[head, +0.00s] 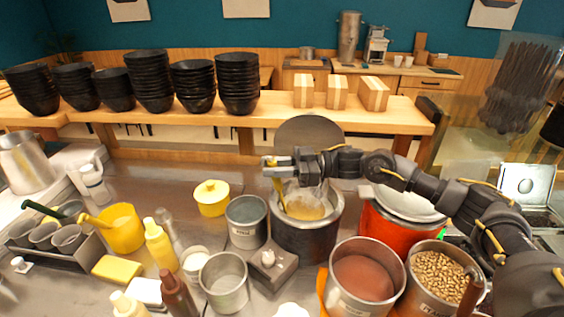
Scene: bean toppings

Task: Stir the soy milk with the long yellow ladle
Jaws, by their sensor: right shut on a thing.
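A dark metal pot (307,242) stands in the middle of the counter. It holds a tan liquid, which I take for the soy milk (306,209). My right gripper (272,163) is above the pot's left rim and is shut on the long yellow ladle (280,188). The ladle's handle runs down from the gripper into the left side of the pot. Its lower end is hidden in the pot, so I cannot tell how deep it sits. My right arm reaches in from the right over the red pot. My left gripper is not in view.
A red pot (386,232) with a lid stands right of the dark pot. Tins of brown paste (366,277) and beans (437,276) stand in front. Empty grey tins (246,222), a yellow lidded pot (212,197) and bottles (160,246) crowd the left.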

